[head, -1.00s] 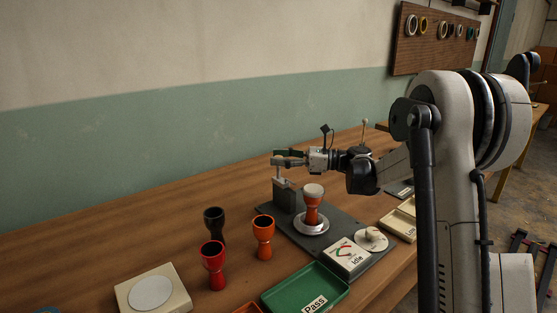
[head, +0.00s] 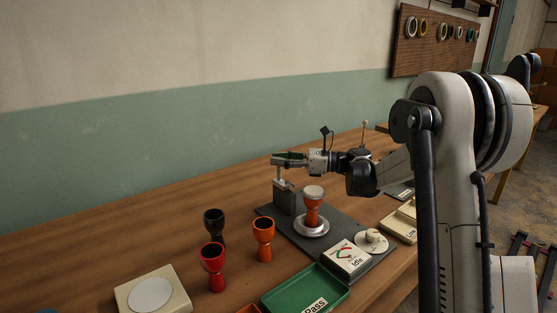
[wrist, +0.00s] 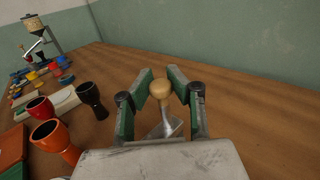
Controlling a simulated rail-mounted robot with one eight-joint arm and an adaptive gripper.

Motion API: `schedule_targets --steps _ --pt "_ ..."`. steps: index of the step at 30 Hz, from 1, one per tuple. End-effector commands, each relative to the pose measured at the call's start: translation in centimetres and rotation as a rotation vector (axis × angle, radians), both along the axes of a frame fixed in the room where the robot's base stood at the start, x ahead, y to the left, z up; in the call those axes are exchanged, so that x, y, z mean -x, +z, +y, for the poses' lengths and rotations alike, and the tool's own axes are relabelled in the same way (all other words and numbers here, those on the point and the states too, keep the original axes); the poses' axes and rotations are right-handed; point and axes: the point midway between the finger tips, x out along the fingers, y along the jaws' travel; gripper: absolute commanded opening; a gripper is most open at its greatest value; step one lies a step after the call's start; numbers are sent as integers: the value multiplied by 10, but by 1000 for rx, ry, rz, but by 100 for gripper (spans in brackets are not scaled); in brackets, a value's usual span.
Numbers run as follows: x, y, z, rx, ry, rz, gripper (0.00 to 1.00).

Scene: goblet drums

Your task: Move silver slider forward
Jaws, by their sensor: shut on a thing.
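The silver slider (wrist: 168,128) shows as a bright metal piece below a tan round knob (wrist: 161,89) in the wrist view. My gripper (wrist: 160,80) has its green fingers closed in on the knob, one on each side. In the head view my gripper (head: 279,160) is at the top of the slider's post (head: 280,181), above the dark grey block (head: 284,199) of the fixture. The fingers hide the knob in the head view.
An orange drum with a pale top (head: 312,206) stands on a round metal plate beside the block. An Idle gauge (head: 347,257) and a dial (head: 372,242) are in front. Loose drums (head: 213,262) and a green Pass tray (head: 305,287) are nearer. The bench behind is clear.

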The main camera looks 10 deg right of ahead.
Motion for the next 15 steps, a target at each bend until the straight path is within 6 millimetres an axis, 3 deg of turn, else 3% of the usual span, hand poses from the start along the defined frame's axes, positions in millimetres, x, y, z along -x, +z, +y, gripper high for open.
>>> schedule_targets --steps 9,15 --pt "42 0 -19 1 -1 0 0" --pt "44 -1 -19 2 2 2 0"
